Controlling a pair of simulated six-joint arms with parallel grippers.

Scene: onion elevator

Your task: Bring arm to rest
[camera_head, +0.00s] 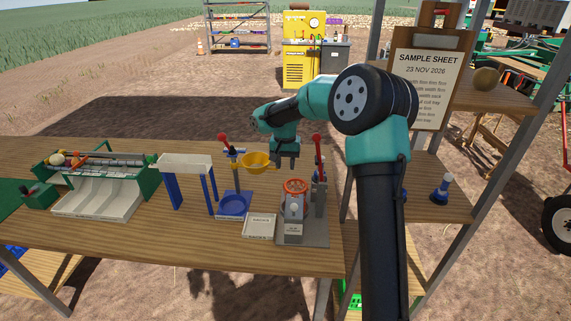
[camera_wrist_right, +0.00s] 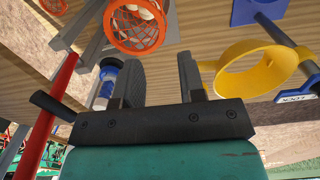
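My right arm rises at the right of the head view and reaches left over the table. Its right gripper (camera_head: 288,163) hangs above the table, just above the orange basket (camera_head: 295,186) and right of the yellow ring (camera_head: 256,160). In the wrist view its two fingers (camera_wrist_right: 160,80) stand apart with nothing between them. My left gripper is not in view.
A red-handled lever (camera_head: 318,150) stands close right of the gripper, another red-knobbed post (camera_head: 225,140) to its left. A white-topped blue stand (camera_head: 185,165), a roller sorter (camera_head: 98,185) and a flat white tray (camera_head: 259,226) share the table. A sample sheet board (camera_head: 420,85) stands behind my arm.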

